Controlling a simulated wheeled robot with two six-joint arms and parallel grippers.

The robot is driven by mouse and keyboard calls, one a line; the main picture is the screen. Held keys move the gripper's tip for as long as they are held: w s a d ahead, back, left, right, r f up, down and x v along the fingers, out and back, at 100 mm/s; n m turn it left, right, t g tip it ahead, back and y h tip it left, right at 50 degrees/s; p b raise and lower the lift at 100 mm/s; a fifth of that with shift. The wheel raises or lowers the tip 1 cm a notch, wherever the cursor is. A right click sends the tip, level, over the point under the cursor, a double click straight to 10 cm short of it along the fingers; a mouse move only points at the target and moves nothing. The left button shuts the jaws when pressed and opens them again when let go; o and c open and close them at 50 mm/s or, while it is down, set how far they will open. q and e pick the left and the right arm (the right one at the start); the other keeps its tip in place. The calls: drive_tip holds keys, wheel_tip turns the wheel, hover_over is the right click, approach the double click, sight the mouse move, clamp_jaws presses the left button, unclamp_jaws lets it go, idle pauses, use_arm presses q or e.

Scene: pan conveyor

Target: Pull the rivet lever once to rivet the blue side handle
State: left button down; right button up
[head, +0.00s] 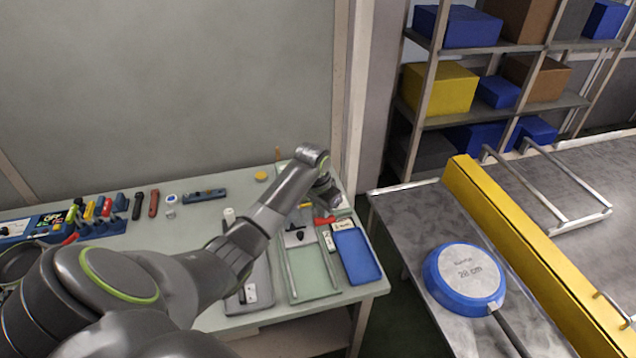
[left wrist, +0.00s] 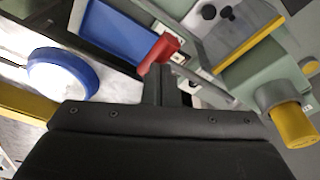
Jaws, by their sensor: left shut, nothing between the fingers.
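A red lever grip (head: 324,221) shows on the green bench just below my left gripper (head: 326,203). In the left wrist view the red grip (left wrist: 160,52) is at the tips of my shut left fingers (left wrist: 158,82). Nothing is between the fingers; I cannot tell whether they touch the grip. The rest of the riveting fixture is largely hidden by my arm. I cannot make out the blue side handle for certain. My right gripper is in neither view.
A blue tray (head: 357,256) lies at the bench's right end. Several handles and tools line the bench's left. Shelves with boxes (head: 440,90) stand behind.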

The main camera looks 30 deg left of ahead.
use_arm(q)
drive_tip(key=shift+f, duration=0.15)
drive_tip(key=shift+s+d+f+b, duration=0.15)
drive_tip(key=shift+f+b, duration=0.2)
drive_tip(key=shift+f, duration=0.65)
wheel_tip(320, 180, up, 3)
drive_tip(key=shift+r+p, duration=0.1)
drive_tip(key=shift+p, duration=1.15)
drive_tip(key=shift+r, duration=0.15)
wheel_tip(320, 180, up, 7)
drive_tip(key=shift+f, duration=0.2)
